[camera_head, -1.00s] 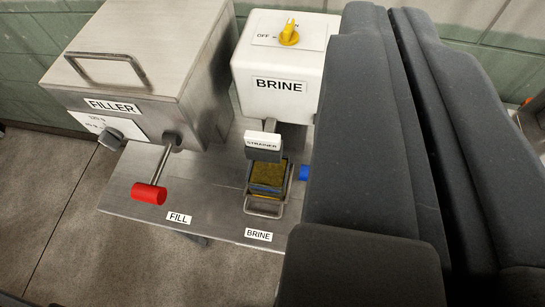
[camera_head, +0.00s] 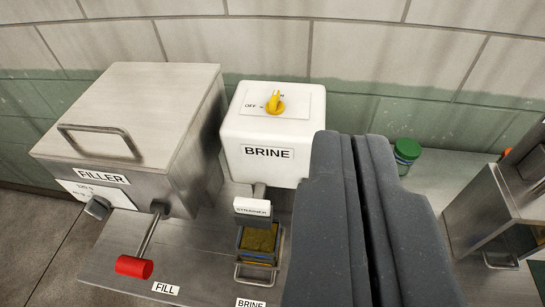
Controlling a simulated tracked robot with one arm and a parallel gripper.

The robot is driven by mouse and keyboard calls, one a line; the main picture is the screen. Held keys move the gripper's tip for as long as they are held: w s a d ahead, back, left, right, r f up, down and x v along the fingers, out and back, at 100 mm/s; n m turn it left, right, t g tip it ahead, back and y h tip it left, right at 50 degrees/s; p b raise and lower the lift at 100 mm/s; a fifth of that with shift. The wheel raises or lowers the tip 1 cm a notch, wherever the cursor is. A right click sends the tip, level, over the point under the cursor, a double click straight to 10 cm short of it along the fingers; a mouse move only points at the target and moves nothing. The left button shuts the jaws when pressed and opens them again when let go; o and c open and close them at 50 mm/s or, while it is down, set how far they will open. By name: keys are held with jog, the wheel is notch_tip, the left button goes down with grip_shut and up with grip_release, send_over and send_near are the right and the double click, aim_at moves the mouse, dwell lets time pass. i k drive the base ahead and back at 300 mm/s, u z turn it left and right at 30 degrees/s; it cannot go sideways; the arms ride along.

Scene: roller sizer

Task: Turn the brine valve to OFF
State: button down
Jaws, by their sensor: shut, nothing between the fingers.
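The brine valve is a yellow knob (camera_head: 274,102) on a white plate on top of the white BRINE box (camera_head: 262,165). An OFF mark is to the left of the knob, and another mark behind it is partly covered by the knob. The knob's pointed end aims toward the back, not at OFF. My gripper (camera_head: 352,142) is large and dark grey in the right half of the view. Its two fingers lie together with nothing between them. It is apart from the knob, to its right and nearer the camera, and covers the box's right edge.
A steel FILLER box (camera_head: 135,120) with a red-ended lever (camera_head: 134,267) stands left. A strainer basket (camera_head: 260,243) with yellow-brown contents sits below the BRINE box. A green-lidded jar (camera_head: 406,150) and steel equipment (camera_head: 495,215) stand right. A tiled wall is behind.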

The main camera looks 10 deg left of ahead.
aim_at(274, 107)
jog(key=z, duration=1.9)
jog(key=k, duration=0.8)
jog(key=u, duration=1.4)
jog(key=i, duration=0.8)
